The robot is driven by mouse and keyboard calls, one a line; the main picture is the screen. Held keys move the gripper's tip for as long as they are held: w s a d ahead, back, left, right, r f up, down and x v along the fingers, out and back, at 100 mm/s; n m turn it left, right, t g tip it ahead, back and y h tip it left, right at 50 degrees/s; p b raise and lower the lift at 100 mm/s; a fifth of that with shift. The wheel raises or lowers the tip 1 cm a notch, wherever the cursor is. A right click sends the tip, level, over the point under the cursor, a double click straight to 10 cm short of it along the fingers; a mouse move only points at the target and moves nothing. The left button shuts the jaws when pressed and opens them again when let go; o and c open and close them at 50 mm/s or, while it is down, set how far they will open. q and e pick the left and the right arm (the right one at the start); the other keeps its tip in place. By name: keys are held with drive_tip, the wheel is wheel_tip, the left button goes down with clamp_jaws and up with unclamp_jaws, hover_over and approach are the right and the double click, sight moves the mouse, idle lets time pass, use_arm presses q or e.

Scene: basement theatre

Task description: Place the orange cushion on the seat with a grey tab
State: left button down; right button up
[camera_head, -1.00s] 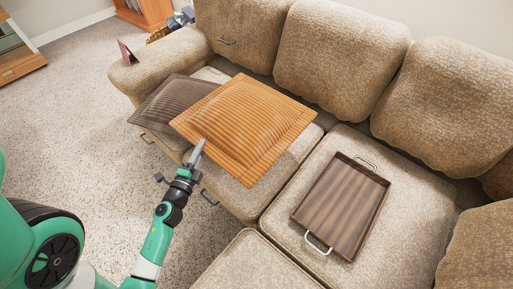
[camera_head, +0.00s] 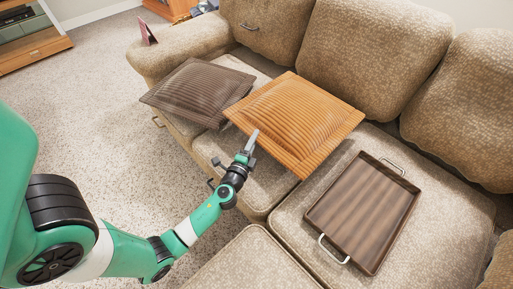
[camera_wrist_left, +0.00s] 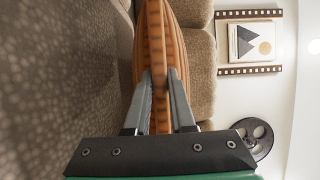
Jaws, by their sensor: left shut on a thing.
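The orange ribbed cushion (camera_head: 298,118) is held at its near left edge by my left gripper (camera_head: 248,147), which is shut on it. In the left wrist view the cushion (camera_wrist_left: 158,60) stands edge-on between the two fingers (camera_wrist_left: 159,108). In the head view it hangs over the middle seat (camera_head: 252,178); whether it touches the seat cannot be told. Small grey loop tabs show at the front of the left seat (camera_head: 158,122) and middle seat (camera_head: 210,184), the latter partly behind my gripper. My right gripper is not in view.
A dark brown ribbed cushion (camera_head: 198,92) lies on the left seat beside the orange one. A brown tray (camera_head: 322,208) with metal handles lies on the seat to the right. Backrests (camera_head: 375,50) rise behind. Speckled floor (camera_head: 110,100) is clear at left.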

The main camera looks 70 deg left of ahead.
use_arm(q)
drive_tip(key=f+b, duration=0.1)
drive_tip(key=f, duration=0.1)
drive_tip(key=w+f+b, duration=0.1)
drive_tip(key=f+b, duration=0.1)
drive_tip(key=shift+s+r, duration=0.1)
drive_tip(key=shift+s, duration=0.05)
drive_tip(key=c, duration=0.8)
unclamp_jaws()
drive_tip(key=shift+f, duration=0.2)
drive_tip(key=shift+o, duration=0.2)
